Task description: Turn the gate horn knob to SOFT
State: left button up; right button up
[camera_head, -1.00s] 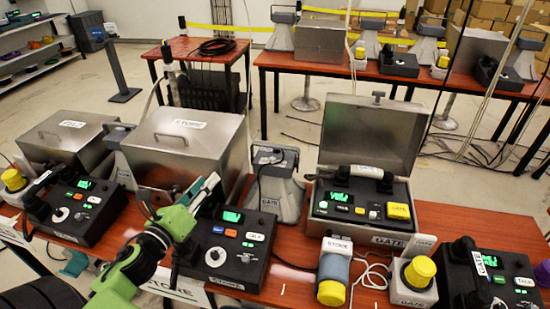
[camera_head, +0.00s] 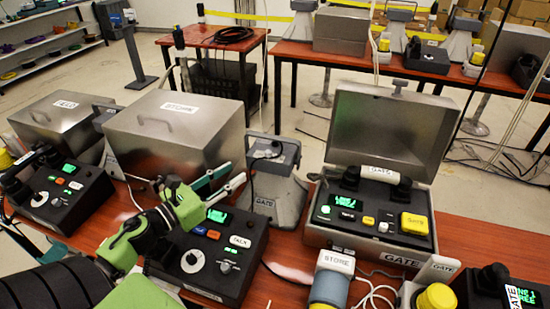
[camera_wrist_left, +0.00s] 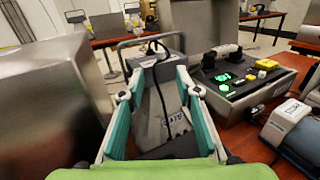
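The gate horn (camera_head: 277,185) is a grey horn unit labelled GATE. It stands on the red-brown table between the closed metal store box and the open gate case. No knob or SOFT marking can be made out on it. My left gripper (camera_head: 234,177) is just left of the horn, its fingers pointing towards it. In the left wrist view, the left gripper (camera_wrist_left: 154,75) is open, with the gate horn (camera_wrist_left: 165,125) ahead between its fingers and a black cable hanging down the horn. I cannot tell whether a finger touches it. My right gripper is not in view.
The closed store box (camera_head: 172,138) stands close behind my left arm. A black phone console (camera_head: 208,262) with a white dial is below the gripper. The open gate case (camera_head: 408,238) is right of the horn. A grey-blue cylinder with a yellow end (camera_head: 330,282) is in front.

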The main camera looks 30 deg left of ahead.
aim_at(266, 154)
pick_arm(q)
jog(key=w+d+p, duration=0.1)
jog(key=w, duration=0.3)
jog(key=w+p, duration=0.1)
jog(key=w, duration=0.3)
jog(key=w+d+p, duration=0.1)
jog(key=w, duration=0.4)
jog(key=shift+d+f, duration=0.3)
jog(key=shift+d, duration=0.05)
jog(key=shift+w+d+f, duration=0.1)
jog(key=shift+w+f, duration=0.05)
jog(key=shift+w, duration=0.4)
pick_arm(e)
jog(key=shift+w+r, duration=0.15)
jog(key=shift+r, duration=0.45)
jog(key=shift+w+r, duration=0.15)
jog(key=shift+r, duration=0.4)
pick_arm(q)
grip_shut()
